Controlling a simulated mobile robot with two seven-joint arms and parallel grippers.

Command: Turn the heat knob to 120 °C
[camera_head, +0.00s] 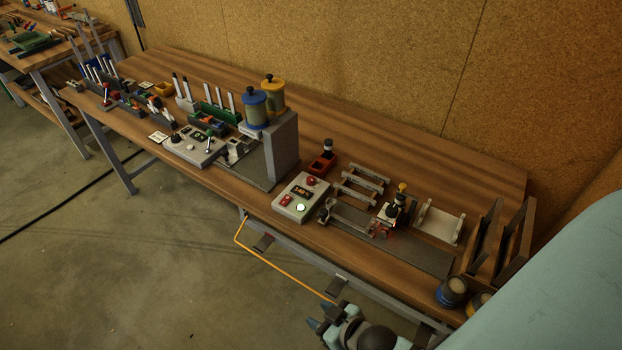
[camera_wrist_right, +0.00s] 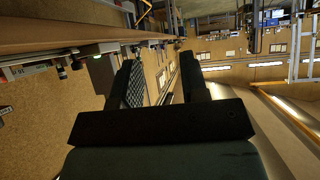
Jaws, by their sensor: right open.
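A grey control box (camera_head: 300,198) sits near the front edge of the bench, with a small lit display, a red round control on top, a red switch and a glowing pale green button. A second grey box (camera_head: 195,147) farther left carries a dark knob (camera_head: 175,138) and a small lever. I cannot tell which control is the heat knob, and no 120 °C mark is readable. My right gripper (camera_head: 322,316) is below the bench's front edge, apart from both boxes. In the right wrist view, its dark fingers (camera_wrist_right: 160,70) are spread and empty. My left gripper is not in view.
The wooden bench (camera_head: 350,125) has clear space along its back. A grey press stand (camera_head: 284,150) with blue and yellow canisters stands left of the nearer box. Metal fixtures and wooden frames (camera_head: 515,245) fill the right end.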

